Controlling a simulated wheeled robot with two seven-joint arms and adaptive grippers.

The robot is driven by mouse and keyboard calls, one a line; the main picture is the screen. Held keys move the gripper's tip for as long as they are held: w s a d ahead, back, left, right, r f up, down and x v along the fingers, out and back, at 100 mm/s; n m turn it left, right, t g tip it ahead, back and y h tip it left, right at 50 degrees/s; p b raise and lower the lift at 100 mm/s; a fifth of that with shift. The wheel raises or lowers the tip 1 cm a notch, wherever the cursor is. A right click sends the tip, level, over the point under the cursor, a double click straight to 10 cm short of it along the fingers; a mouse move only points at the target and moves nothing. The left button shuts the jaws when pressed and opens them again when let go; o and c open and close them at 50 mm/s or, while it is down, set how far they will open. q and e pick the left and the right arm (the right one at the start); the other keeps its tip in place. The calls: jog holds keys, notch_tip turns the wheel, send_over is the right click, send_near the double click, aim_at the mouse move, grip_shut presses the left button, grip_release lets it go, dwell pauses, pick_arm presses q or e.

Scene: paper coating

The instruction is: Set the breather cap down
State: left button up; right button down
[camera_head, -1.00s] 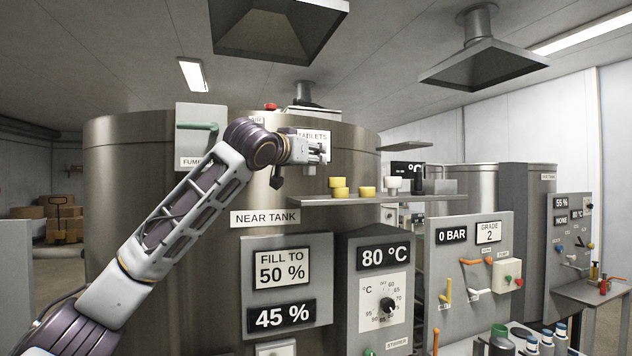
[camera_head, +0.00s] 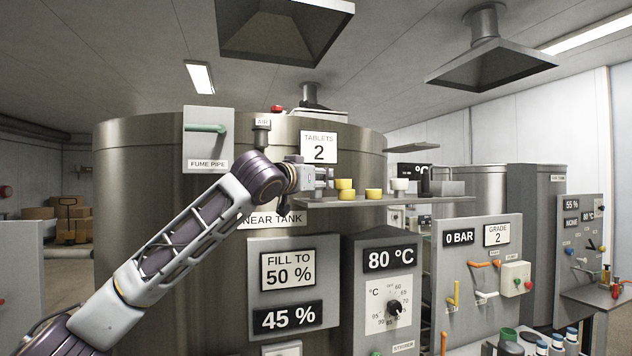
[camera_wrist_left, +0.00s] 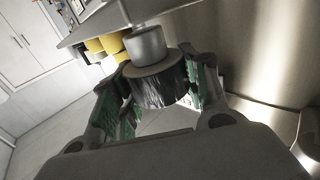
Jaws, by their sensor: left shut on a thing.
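The breather cap (camera_wrist_left: 158,82) shows in the left wrist view as a grey stepped cylinder, with a narrow neck and a wider, darker ribbed part. My left gripper (camera_wrist_left: 160,88) is shut on it, with a green-padded finger on each side of the wide part. In the head view my left gripper (camera_head: 322,178) is at the left end of the shelf (camera_head: 425,201), around the height of the things on it. The cap is hard to make out there. I cannot tell whether it touches the shelf. My right gripper is not in view.
Yellow tablets (camera_head: 345,189) stand on the shelf close to the gripper, with a white-topped piece (camera_head: 400,186) further right. The big steel tank (camera_head: 150,200) is behind my arm. A pipe stub under the AIR label (camera_head: 262,133) is on the tank. Control panels (camera_head: 288,285) are below.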

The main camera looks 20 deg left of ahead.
pick_arm(q)
jog(key=shift+f, duration=0.2)
jog(key=shift+f, duration=0.15)
jog(key=o, duration=1)
jog(key=shift+s, duration=0.15)
jog(key=shift+s+a+b, duration=0.4)
jog(key=shift+s+b, duration=0.15)
jog(key=shift+s, duration=1.4)
jog(key=shift+s+a+b, duration=0.35)
jog(key=shift+s+b, duration=0.25)
jog(key=shift+s, duration=1.3)
jog(key=shift+s+a+b, duration=0.4)
jog(key=shift+s+b, duration=0.15)
jog(key=shift+s, duration=1.4)
